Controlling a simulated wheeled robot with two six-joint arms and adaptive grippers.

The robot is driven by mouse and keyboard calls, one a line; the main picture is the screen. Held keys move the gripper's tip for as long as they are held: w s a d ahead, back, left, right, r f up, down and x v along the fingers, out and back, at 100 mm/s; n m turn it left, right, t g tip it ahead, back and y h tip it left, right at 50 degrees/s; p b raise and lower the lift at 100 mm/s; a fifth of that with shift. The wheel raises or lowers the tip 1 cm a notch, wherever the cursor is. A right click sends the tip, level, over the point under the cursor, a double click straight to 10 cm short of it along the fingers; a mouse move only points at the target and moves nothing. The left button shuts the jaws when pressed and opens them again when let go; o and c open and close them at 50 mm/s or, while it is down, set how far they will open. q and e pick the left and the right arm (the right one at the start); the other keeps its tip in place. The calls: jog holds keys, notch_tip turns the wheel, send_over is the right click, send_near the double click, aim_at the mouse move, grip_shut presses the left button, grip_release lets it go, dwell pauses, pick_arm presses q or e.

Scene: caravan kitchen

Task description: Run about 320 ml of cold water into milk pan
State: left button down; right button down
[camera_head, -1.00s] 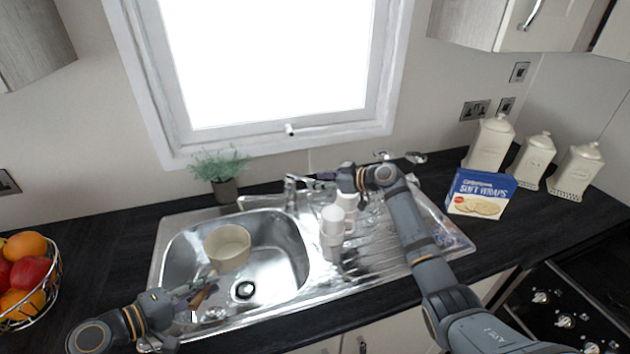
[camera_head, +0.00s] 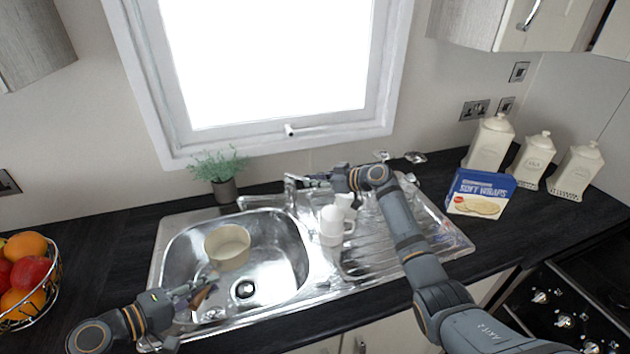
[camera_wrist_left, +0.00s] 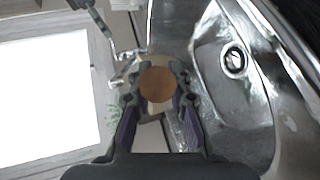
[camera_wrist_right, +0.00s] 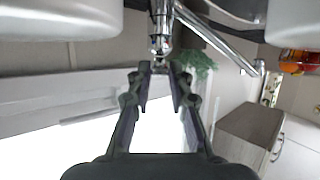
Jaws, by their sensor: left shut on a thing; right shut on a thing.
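The cream milk pan (camera_head: 228,258) is over the left part of the sink basin, below the tap's spout. My left gripper (camera_head: 186,293) is shut on its wooden handle (camera_head: 203,297). In the left wrist view the round brown handle end (camera_wrist_left: 157,84) sits between the fingers and hides most of the pan. The chrome tap (camera_head: 290,196) stands behind the basin, its spout reaching left. My right gripper (camera_head: 314,182) is shut at the tap's lever; the tap also shows in the right wrist view (camera_wrist_right: 161,25). I see no clear water stream or water level.
White mugs (camera_head: 332,224) stand on the drainer (camera_head: 375,258), close under my right arm. A potted plant (camera_head: 226,190) stands behind the basin.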

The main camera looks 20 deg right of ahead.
jog(key=shift+w+a+r+g+h, duration=0.15)
jog(key=shift+r+g+h, duration=0.15)
jog(key=shift+r, duration=0.25)
jog(key=shift+w+a+r+g+h, duration=0.1)
jog(key=shift+w+r+g+h, duration=0.15)
jog(key=shift+r, duration=0.25)
jog(key=shift+w+a+r+g+h, duration=0.15)
jog(key=shift+a+r+g+h, duration=0.05)
jog(key=shift+r+g+h, duration=0.5)
jog(key=shift+f, duration=0.1)
jog(key=c, duration=1.2)
grip_release()
jog(key=v, duration=1.2)
jog(key=shift+w+d+f, duration=0.1)
